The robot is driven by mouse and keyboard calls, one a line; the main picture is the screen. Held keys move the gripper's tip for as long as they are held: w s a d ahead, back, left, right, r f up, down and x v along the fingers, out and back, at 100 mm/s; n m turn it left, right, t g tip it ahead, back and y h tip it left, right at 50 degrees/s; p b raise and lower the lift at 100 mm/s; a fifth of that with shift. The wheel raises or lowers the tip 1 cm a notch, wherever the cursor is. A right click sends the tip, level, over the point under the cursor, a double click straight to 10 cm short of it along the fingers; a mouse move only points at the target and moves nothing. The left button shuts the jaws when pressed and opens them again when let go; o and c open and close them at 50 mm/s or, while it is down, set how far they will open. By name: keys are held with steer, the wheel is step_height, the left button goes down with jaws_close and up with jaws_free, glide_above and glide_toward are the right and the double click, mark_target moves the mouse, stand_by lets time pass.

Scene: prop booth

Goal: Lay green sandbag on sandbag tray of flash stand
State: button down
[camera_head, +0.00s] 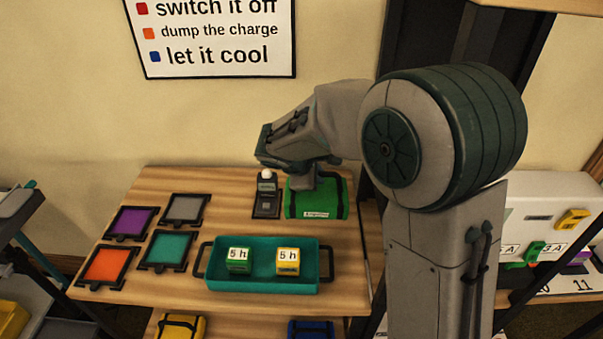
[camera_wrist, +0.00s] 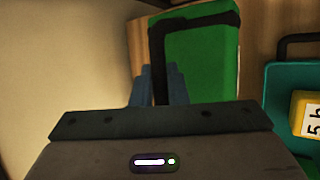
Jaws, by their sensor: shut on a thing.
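The green sandbag (camera_head: 330,204), with dark straps and a small white label, is on the wooden table near the wall. My gripper (camera_head: 308,186) reaches down over its left part and is shut on it. In the wrist view the green sandbag (camera_wrist: 203,62) lies just beyond my blue-grey fingers (camera_wrist: 165,88), at its dark strap; the body of the gripper hides the exact grip. I cannot make out the flash stand or its sandbag tray in either view.
A small dark meter (camera_head: 267,202) with a white dome stands close left of the sandbag. Several framed colour gels (camera_head: 108,265) lie left. A yellow bag (camera_head: 180,327) and blue bag (camera_head: 311,330) are below.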

mark_target(312, 194)
steer(key=shift+w+f, duration=0.1)
steer(key=shift+f, duration=3.55)
steer(key=shift+f, duration=0.15)
steer(key=c, duration=1.4)
jaws_free()
steer(key=shift+c, duration=0.2)
